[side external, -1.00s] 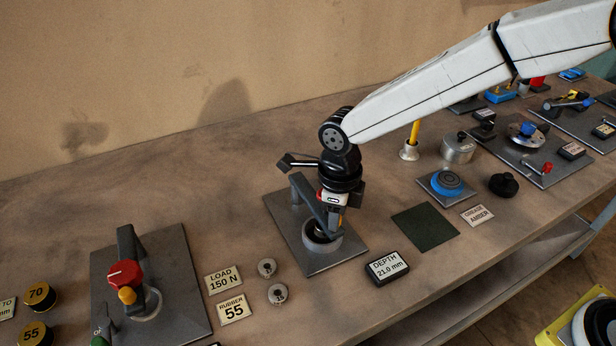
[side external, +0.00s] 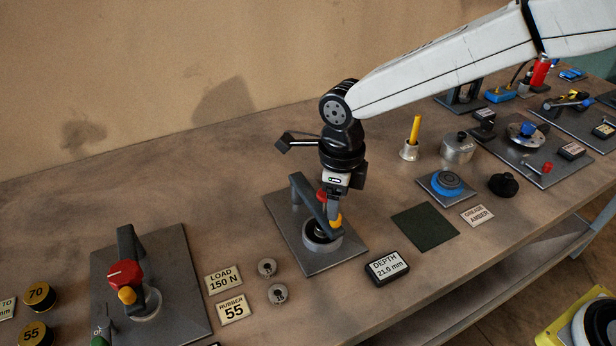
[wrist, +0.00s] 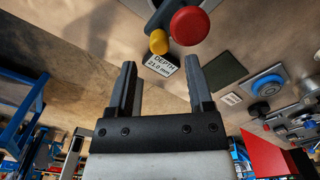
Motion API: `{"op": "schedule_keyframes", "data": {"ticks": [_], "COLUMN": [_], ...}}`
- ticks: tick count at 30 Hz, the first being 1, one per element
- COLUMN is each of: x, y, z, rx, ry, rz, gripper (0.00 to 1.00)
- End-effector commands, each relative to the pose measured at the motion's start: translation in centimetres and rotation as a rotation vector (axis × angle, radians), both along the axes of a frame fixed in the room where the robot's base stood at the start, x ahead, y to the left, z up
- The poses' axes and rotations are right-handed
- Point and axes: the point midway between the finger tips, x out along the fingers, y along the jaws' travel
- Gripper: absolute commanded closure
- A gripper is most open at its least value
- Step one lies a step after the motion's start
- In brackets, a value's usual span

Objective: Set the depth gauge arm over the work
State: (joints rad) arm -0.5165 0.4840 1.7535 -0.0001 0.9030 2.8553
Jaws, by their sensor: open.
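The depth gauge stands on a grey plate (side external: 343,256), its grey arm (side external: 308,202) reaching from a post over a ring-shaped cup (side external: 318,246). A red knob (wrist: 189,26) and a yellow tip (wrist: 158,41) on the gauge show clearly in the wrist view. In the side view the yellow tip (side external: 336,221) is above the cup, and the red knob is partly hidden by my gripper. My gripper (wrist: 158,72) is open with nothing between its fingers. In the side view my gripper (side external: 333,209) is close beside the gauge arm; contact cannot be told.
A depth readout (side external: 387,267) showing 21.0 mm sits right of the plate. Another plate with a red-knobbed fixture (side external: 126,273) stands further left. A dark green mat (side external: 424,226) and blue-ringed dish (side external: 445,184) are to the right.

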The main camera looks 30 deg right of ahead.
Motion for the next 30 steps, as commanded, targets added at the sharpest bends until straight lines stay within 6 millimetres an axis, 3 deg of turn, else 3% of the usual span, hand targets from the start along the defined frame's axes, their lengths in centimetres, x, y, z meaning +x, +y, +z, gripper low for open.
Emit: {"op": "schedule_keyframes", "data": {"ticks": [4,10,23,30], "x": [0.1,0.0,0.0,0.0], "y": [0.0,0.0,-0.1,-1.1], "z": [2.0,3.5,3.7,3.5], "rx": [0.002,0.001,0.001,0.004], "ry": [-0.003,-0.002,-0.001,-0.008], "rz": [0.0,0.0,0.003,0.083], "gripper": [0.33,0.33,0.33,0.33]}}
